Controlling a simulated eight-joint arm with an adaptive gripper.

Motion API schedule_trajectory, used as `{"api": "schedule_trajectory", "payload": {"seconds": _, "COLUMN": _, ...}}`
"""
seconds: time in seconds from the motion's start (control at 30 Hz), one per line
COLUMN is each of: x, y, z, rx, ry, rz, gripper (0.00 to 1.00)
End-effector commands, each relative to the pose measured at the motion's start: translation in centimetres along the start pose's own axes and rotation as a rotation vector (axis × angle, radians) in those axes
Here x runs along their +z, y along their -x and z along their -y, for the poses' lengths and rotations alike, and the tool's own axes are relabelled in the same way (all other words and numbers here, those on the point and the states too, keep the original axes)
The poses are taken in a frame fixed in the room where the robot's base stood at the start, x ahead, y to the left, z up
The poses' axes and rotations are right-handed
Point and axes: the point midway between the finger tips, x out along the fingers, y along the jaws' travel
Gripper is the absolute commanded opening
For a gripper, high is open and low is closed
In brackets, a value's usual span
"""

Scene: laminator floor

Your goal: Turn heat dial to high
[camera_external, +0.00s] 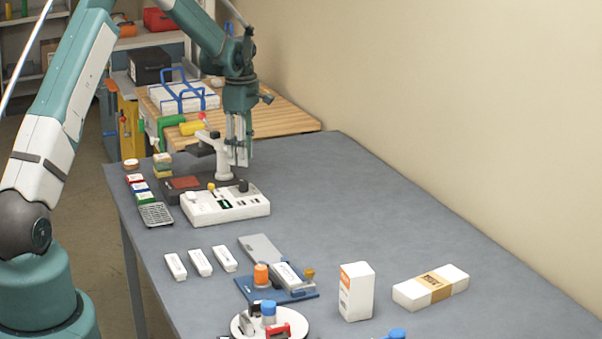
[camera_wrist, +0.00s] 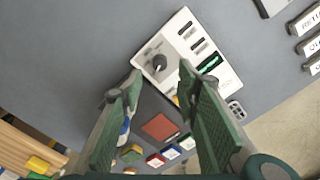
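My gripper (camera_external: 240,163) points down above the dial end of the panel. In the wrist view its fingers (camera_wrist: 161,72) are apart and empty, with the dial showing between and beyond the tips. I see no contact.
Several coloured blocks (camera_external: 140,190) line the table's left edge. White labelled bars (camera_external: 200,262) and a blue fixture (camera_external: 300,296) lie in front.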

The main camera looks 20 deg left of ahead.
Motion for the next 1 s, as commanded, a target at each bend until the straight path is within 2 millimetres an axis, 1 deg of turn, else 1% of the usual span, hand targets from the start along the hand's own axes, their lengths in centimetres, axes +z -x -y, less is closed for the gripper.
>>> {"api": "schedule_trajectory", "payload": {"seconds": 0.17, "x": 0.0, "y": -0.7, "z": 0.0, "rx": 0.0, "ry": 0.0, "rz": 0.0, "gripper": 0.32}}
{"api": "schedule_trajectory", "payload": {"seconds": 0.27, "x": 0.0, "y": -1.5, "z": -0.1, "rx": 0.0, "ry": 0.0, "rz": 0.0, "gripper": 0.32}}
{"api": "schedule_trajectory", "payload": {"seconds": 0.6, "x": 0.0, "y": -5.4, "z": 0.0, "rx": 0.0, "ry": 0.0, "rz": 0.0, "gripper": 0.32}}
{"api": "schedule_trajectory", "payload": {"seconds": 0.73, "x": 0.0, "y": -6.6, "z": 0.0, "rx": 0.0, "ry": 0.0, "rz": 0.0, "gripper": 0.32}}
{"api": "schedule_trajectory", "payload": {"seconds": 0.83, "x": 0.0, "y": -7.3, "z": 0.0, "rx": 0.0, "ry": 0.0, "rz": 0.0, "gripper": 0.32}}
{"api": "schedule_trajectory", "payload": {"seconds": 1.0, "x": 0.0, "y": -7.7, "z": 0.0, "rx": 0.0, "ry": 0.0, "rz": 0.0, "gripper": 0.32}}
